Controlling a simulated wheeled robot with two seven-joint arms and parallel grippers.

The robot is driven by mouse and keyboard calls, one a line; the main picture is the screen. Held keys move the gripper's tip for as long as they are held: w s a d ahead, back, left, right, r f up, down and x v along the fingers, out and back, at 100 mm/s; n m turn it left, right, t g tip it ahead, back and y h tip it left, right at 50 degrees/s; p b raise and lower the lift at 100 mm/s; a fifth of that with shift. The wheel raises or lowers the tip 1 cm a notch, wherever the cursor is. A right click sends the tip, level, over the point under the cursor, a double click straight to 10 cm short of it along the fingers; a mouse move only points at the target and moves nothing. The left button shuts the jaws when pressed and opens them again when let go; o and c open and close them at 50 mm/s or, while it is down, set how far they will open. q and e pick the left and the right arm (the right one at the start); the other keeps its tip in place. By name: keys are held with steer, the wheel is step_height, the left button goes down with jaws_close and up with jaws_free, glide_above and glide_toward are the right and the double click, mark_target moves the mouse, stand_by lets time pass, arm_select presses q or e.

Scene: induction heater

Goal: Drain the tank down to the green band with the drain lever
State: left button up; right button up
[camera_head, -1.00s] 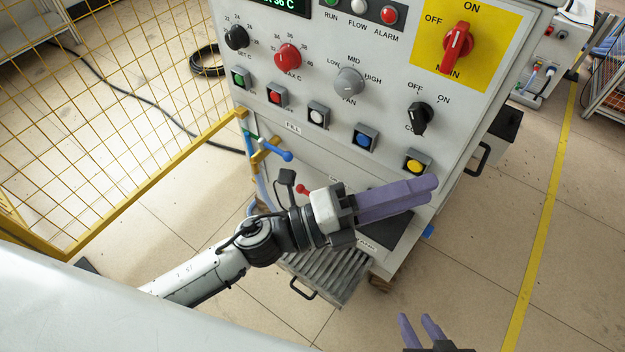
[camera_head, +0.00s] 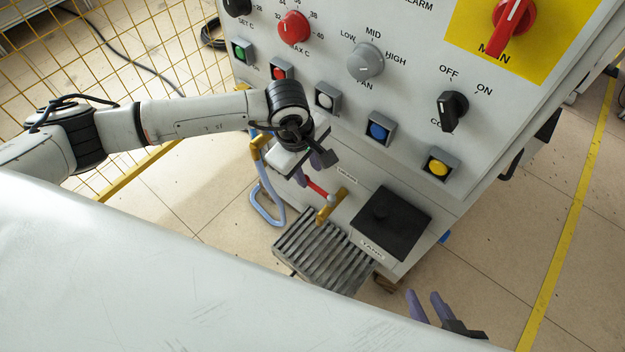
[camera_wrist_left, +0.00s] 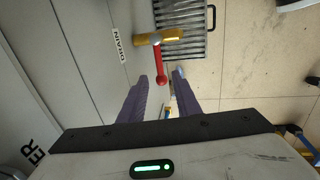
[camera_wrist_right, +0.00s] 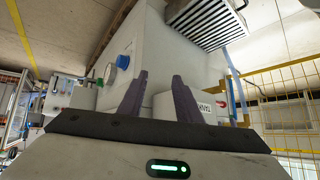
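The drain lever (camera_head: 318,190) is red and sits on a brass valve (camera_head: 335,205) beside the DRAIN label, low on the cabinet front. In the left wrist view the red lever (camera_wrist_left: 160,65) points toward my left gripper, its rounded end near the gap between the fingertips. My left gripper (camera_head: 313,167) is open, with its purple fingers close to the lever; firm contact cannot be told. The tank (camera_head: 365,248) has a TANK label and a dark top; the label also shows in the right wrist view (camera_wrist_right: 203,107). No green band is discernible. My right gripper (camera_head: 428,306) is open and empty.
A slatted grate (camera_head: 325,252) lies below the valve. A blue hose (camera_head: 265,205) hangs left of it. The control panel with knobs and buttons (camera_head: 379,132) rises above. A yellow mesh fence (camera_head: 110,90) stands at left. The floor at right is open.

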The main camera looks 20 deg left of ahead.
mark_target(313, 185)
arm_select(q)
steer(key=f, duration=0.4)
steer(key=w+f+b, duration=0.1)
steer(key=f, duration=0.1)
steer(key=shift+d+f, duration=0.15)
steer(key=shift+d, duration=0.15)
steer(key=shift+c, duration=0.3)
jaws_close()
steer(key=shift+w, duration=0.1)
